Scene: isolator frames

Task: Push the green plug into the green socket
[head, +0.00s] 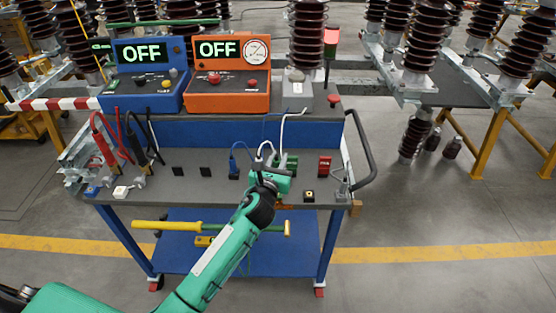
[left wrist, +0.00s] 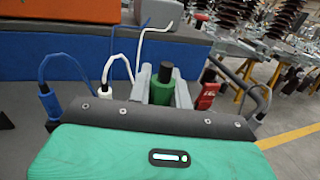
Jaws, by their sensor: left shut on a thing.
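The green plug (left wrist: 161,92), a green body with a black top, stands between the grey fingers of my left gripper (left wrist: 163,90) in the left wrist view. The gripper is shut on it. In the head view my left gripper (head: 283,170) is over the right part of the cart's lower deck, and a green piece (head: 292,160) shows beside its fingers. I cannot tell there whether this is plug or socket. The green socket is not clearly seen; my gripper hides the area below the plug, so how deep the plug sits cannot be told. My right gripper is not in view.
A blue plug (left wrist: 48,103) and a white plug (left wrist: 104,97) with cables stand left of my gripper. A red block (head: 324,166) is close on its right. Blue (head: 147,78) and orange (head: 228,77) boxes reading OFF stand behind. A dark handle (head: 362,150) bounds the right side.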

